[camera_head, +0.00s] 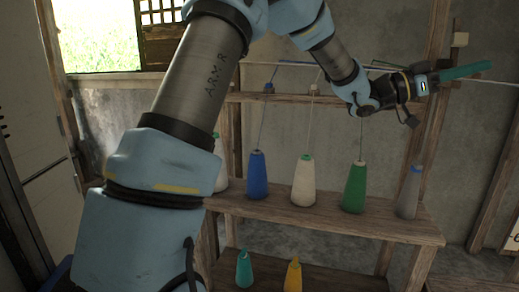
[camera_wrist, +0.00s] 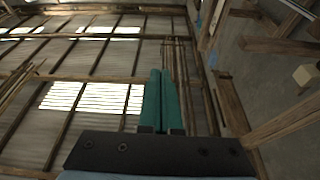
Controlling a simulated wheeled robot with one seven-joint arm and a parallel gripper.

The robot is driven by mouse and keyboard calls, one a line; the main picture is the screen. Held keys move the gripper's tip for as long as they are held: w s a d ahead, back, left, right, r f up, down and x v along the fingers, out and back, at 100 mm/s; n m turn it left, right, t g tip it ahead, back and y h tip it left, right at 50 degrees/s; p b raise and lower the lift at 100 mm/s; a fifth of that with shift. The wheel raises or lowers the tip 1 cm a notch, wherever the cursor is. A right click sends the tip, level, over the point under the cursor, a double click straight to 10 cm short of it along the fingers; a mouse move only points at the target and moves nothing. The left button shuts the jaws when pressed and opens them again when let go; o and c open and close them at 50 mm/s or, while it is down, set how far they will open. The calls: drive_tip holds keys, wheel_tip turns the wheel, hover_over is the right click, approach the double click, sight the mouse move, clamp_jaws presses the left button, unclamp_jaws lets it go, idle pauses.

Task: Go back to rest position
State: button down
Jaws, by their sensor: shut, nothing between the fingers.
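My gripper (camera_head: 466,71) shows at the upper right in the head view, raised above the rack of thread cones and pointing right. Its long teal fingers lie together with nothing between them. In the wrist view, the two teal fingers of my gripper (camera_wrist: 161,103) stand side by side, closed, against the roof and rafters. My arm crosses the head view from the lower left to the upper right. The gripper is apart from the cones and the shelf.
A wooden shelf (camera_head: 330,221) holds a blue cone (camera_head: 257,175), a cream cone (camera_head: 304,182), a green cone (camera_head: 354,188) and a grey cone (camera_head: 409,192). A teal cone (camera_head: 244,269) and a yellow cone (camera_head: 293,274) stand below. A wooden post (camera_head: 432,100) rises near my gripper.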

drive_tip(key=w+a+f+n+t+y, duration=0.2)
drive_tip(key=w+a+f+n+t, duration=0.25)
drive_tip(key=w+t, duration=0.3)
drive_tip(key=w+a+f+n+t+y, duration=0.2)
drive_tip(key=w+a+f+n+t, duration=0.3)
drive_tip(key=w, duration=0.3)
drive_tip(key=w+a+f+n+t+y, duration=0.25)
drive_tip(key=a+f+y, duration=0.4)
drive_tip(key=a, duration=0.65)
drive_tip(key=w+a+f+n+t+y, duration=0.25)
drive_tip(key=a+f+n+y, duration=0.35)
drive_tip(key=a, duration=0.6)
drive_tip(key=s+a+f+n+g+y, duration=0.2)
drive_tip(key=s+a+f+g, duration=0.25)
drive_tip(key=s+a, duration=0.55)
drive_tip(key=s+a+f+n+g+y, duration=0.25)
drive_tip(key=s+a+f, duration=0.35)
drive_tip(key=s+a, duration=0.35)
wheel_tip(320, 180, up, 18)
drive_tip(key=w+p, duration=0.1)
drive_tip(key=p, duration=1.7)
drive_tip(key=shift+a+r+g+h, duration=0.15)
drive_tip(key=shift+r+g+h, duration=0.1)
drive_tip(key=shift+g+h, duration=0.15)
